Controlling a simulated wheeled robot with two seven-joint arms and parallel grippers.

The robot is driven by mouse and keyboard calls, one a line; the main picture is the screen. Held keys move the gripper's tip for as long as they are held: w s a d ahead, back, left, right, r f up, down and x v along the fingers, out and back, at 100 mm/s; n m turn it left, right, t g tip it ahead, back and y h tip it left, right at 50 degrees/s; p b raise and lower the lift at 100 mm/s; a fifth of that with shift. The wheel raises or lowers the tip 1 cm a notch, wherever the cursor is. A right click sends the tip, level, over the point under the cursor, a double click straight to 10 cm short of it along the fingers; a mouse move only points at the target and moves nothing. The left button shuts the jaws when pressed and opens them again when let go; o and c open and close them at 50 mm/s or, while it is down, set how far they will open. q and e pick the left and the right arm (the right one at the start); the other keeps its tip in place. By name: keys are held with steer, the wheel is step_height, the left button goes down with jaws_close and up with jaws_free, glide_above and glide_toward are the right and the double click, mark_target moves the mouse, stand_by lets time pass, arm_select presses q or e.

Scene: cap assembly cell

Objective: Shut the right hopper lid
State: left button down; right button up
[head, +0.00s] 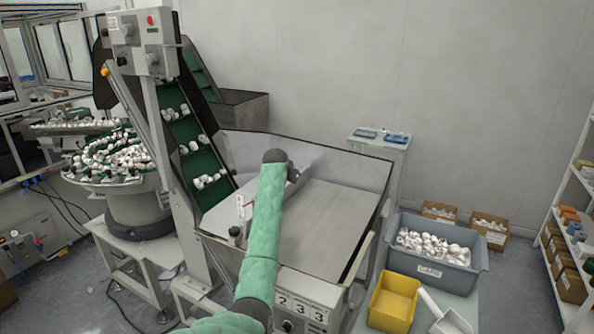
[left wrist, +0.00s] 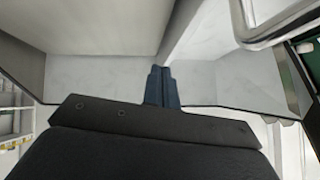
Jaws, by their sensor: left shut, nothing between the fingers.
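The hopper (head: 384,172) is a large grey bin with a dark-edged rim in the middle of the head view. A broad flat grey panel (head: 335,225), which looks like the right lid, spans its right part; I cannot tell if it is fully down. A narrow raised ridge runs along its left side, partly behind my green-sleeved left arm. That arm reaches over the hopper and hides its own fingers in the head view. In the left wrist view my left gripper (left wrist: 161,88) is shut and empty, with pale grey panels beyond it. My right gripper is not in view.
A green-belted conveyor (head: 190,130) rises at the hopper's left, beside a bowl feeder (head: 140,208). A grey tub of white caps (head: 440,268) and a yellow bin (head: 392,302) stand at the right. A metal bar (left wrist: 285,25) shows in the wrist view.

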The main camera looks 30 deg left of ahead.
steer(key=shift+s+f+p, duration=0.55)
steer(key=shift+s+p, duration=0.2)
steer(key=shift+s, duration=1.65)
arm_select(q)
steer(key=s+a+r+b, duration=0.1)
steer(key=s+r+b, duration=0.3)
steer(key=s+r, duration=0.3)
steer(key=shift+a+r+h, duration=0.2)
steer(key=shift+r+h, duration=0.2)
steer(key=shift+r, duration=0.3)
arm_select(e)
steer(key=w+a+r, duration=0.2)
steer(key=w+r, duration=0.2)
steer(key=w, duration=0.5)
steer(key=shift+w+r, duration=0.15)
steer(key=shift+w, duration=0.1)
